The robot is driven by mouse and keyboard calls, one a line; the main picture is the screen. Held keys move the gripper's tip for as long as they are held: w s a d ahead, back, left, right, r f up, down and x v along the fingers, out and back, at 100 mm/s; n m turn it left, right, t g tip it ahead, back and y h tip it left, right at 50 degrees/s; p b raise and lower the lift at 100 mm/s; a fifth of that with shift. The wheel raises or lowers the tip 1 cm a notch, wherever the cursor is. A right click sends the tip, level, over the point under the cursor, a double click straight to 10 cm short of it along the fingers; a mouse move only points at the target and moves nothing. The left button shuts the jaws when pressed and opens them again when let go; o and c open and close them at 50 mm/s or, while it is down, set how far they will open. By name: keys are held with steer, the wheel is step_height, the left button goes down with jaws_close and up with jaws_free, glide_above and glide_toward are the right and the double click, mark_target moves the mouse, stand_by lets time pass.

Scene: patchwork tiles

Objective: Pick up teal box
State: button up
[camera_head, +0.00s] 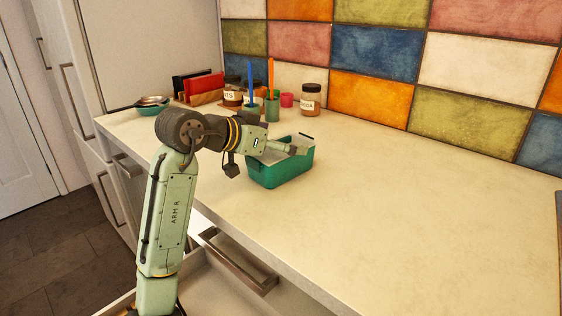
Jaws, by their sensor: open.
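The teal box (281,172) is an open-topped container that stands upright on the pale counter, right of the middle of my arm. My gripper (292,149) is at the box's top opening, with its fingers reaching over or into it from the left. The fingers are small in this view, and part of the box's left rim is hidden behind my gripper. I cannot tell whether the fingers touch the box. The gripper is open and the box rests on the counter.
A teal bowl (151,110) sits at the far left. An open drawer (238,262) juts out below. The counter's right side (430,215) is clear.

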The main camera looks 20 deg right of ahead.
steer(key=c, duration=1.6)
